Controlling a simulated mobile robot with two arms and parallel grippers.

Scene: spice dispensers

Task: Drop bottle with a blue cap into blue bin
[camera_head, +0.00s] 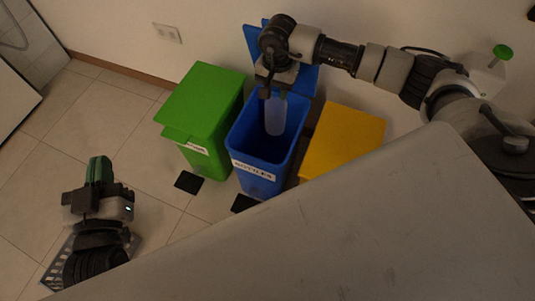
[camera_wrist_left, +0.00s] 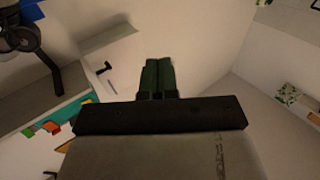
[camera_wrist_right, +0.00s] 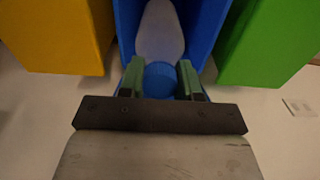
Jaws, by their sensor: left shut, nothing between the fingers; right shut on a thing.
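The blue bin (camera_head: 258,150) stands open on the floor, between two other bins, with its lid raised at the back. My right gripper (camera_head: 273,92) is over the bin's opening and is shut on the bottle (camera_head: 275,116). The bottle is pale and translucent and hangs down within the bin's opening. In the right wrist view, its blue cap (camera_wrist_right: 160,79) is between the green fingers (camera_wrist_right: 161,80), and its pale body (camera_wrist_right: 160,30) points into the blue bin (camera_wrist_right: 205,25). My left gripper (camera_head: 100,170) is shut and empty, at the lower left; its fingers (camera_wrist_left: 158,77) touch each other.
A green bin (camera_head: 205,105) with its lid down stands left of the blue bin. A yellow bin (camera_head: 345,140) stands to its right. A grey crate (camera_head: 57,268) shows beneath my left arm. The tiled floor at the left is clear.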

